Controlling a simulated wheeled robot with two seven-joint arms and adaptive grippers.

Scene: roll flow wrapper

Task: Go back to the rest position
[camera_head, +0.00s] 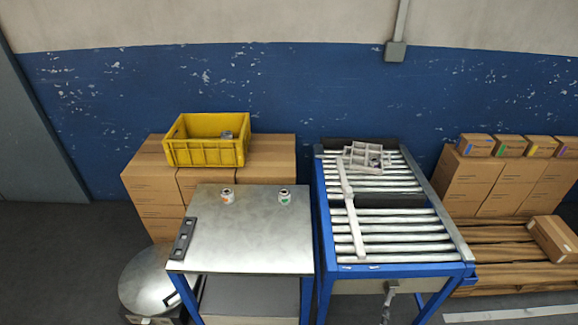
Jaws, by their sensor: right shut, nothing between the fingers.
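My right gripper (390,289) shows small at the bottom of the head view, in front of the near edge of the roller table (466,266). It is shut, with nothing held in it. It is apart from the jars and the crate. My left gripper does not show in this view.
A metal-topped table (240,245) holds a jar with an orange mark (228,196) and one with a green mark (284,196). A yellow crate (205,153) sits on cartons behind. A grey divided tray (358,157) lies on the far rollers. Cartons (475,180) stand right.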

